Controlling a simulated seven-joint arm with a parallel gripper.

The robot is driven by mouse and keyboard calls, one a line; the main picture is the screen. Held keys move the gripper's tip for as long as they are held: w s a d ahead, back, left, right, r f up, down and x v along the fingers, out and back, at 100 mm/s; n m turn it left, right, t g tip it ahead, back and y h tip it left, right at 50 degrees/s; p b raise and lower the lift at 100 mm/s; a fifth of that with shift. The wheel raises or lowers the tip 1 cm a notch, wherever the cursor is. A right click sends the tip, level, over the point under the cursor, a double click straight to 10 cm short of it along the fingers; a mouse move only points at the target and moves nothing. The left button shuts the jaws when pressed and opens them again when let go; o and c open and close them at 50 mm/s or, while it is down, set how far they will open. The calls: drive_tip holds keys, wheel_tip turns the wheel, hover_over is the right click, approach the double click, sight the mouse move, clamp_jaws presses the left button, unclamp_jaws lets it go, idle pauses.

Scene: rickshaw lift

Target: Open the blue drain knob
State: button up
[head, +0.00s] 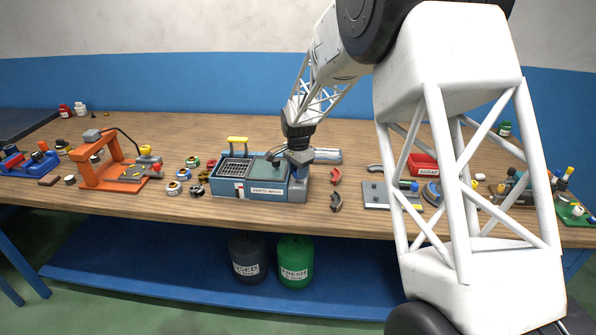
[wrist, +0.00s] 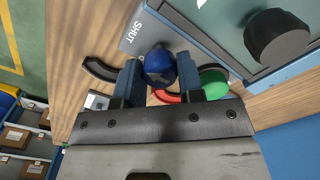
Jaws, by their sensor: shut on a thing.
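The blue drain knob (wrist: 159,64) sits between the two fingers of my gripper (wrist: 158,78) in the wrist view. My gripper is shut on it. The knob is beside a grey plate marked SHUT (wrist: 135,33). In the head view my gripper (head: 297,160) is at the right end of the blue parts washer (head: 264,191), and the knob is hidden there.
The washer lid has a black knob (wrist: 276,38). Tanks marked USED (head: 247,262) and FRESH (head: 295,263) stand below.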

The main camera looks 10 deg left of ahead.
drive_tip(key=n, duration=0.4)
drive_tip(key=shift+n, duration=0.3)
drive_tip(key=n, duration=1.3)
idle(0.4)
drive_tip(key=o, duration=0.7)
drive_tip(key=shift+c, duration=0.2)
